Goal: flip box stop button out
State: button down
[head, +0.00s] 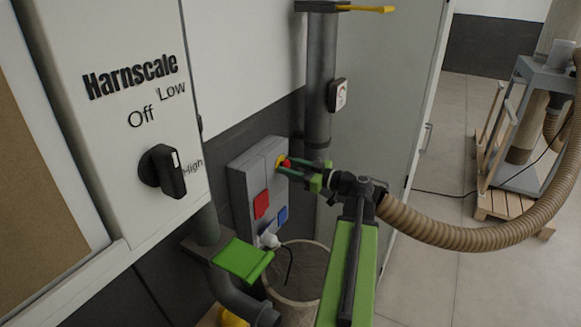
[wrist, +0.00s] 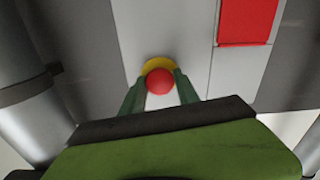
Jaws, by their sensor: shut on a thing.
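A grey box (head: 240,185) on the wall carries a red stop button (head: 284,163) on a yellow base near its upper right. In the wrist view the red button (wrist: 160,82) sits between my green fingers, with the yellow base (wrist: 157,63) behind it. My gripper (head: 290,165) reaches the box from the right and is shut on the red button. In the wrist view the two fingertips (wrist: 155,78) lie at the button's left and right sides. The button's rear part is hidden by its red head.
The box also has a red flap (head: 261,204), a blue flap (head: 282,215) and a white plug (head: 269,240) with a cable. A Harnscale panel (head: 125,110) stands close at left. A grey pipe (head: 320,80) rises behind the gripper.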

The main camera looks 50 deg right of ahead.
jog(key=shift+v, duration=1)
jog(key=shift+w, duration=0.1)
jog(key=c, duration=1.3)
grip_release()
jog(key=o, duration=0.4)
jog(key=v, duration=1.7)
jog(key=shift+s, duration=0.35)
